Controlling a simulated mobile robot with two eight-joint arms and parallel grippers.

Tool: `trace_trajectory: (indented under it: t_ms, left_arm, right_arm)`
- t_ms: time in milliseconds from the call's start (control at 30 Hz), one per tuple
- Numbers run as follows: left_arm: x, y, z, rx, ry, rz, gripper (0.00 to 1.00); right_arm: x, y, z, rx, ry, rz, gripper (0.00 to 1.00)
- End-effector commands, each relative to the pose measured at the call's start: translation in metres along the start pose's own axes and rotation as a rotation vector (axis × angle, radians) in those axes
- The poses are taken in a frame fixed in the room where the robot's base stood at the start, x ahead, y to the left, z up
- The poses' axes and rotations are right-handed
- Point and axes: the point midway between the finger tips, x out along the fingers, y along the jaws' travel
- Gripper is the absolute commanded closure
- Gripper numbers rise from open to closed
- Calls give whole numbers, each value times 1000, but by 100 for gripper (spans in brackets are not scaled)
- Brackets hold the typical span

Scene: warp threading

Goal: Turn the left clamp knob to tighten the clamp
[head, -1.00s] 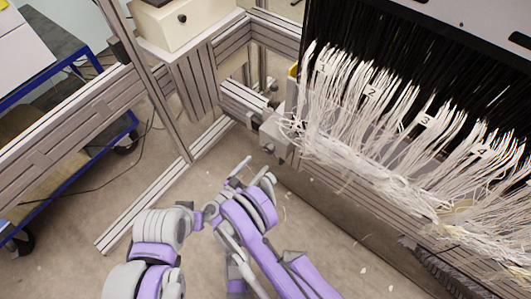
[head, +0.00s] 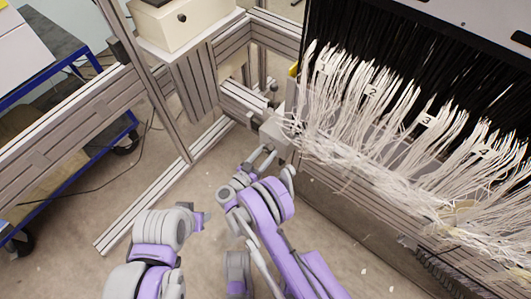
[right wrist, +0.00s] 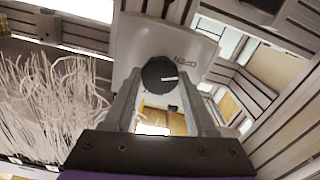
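The left clamp is a light grey housing (head: 276,130) at the left end of the warp threads in the head view. In the right wrist view the housing (right wrist: 150,42) carries a round black knob (right wrist: 158,74) with a white mark pointing right. My right gripper (head: 276,160) is just in front of the clamp. In the right wrist view its two fingers (right wrist: 158,100) are apart, and the knob appears between their tips. I cannot tell whether they touch it.
Loose white threads (head: 370,150) hang right beside the clamp and spread to the right. An aluminium frame (head: 185,110) stands to the left and behind it. A blue-edged cart (head: 70,160) is at the far left.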

Motion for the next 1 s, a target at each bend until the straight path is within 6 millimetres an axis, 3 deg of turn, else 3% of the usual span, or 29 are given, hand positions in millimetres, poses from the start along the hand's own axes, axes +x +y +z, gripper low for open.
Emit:
trace_trajectory:
  t_ms: [33,267,667,1000]
  left_arm:
    - [0,0,0,0,0,0,50]
    - [0,0,0,0,0,0,50]
    - [9,0,3,0,-3,0,50]
    - [31,0,9,0,-10,0,50]
  right_arm:
    - [0,0,0,0,0,1,58]
    - [0,0,0,0,0,1,99]
    - [0,0,2,82,-1,1,99]
    - [0,0,2,355,-1,1,99]
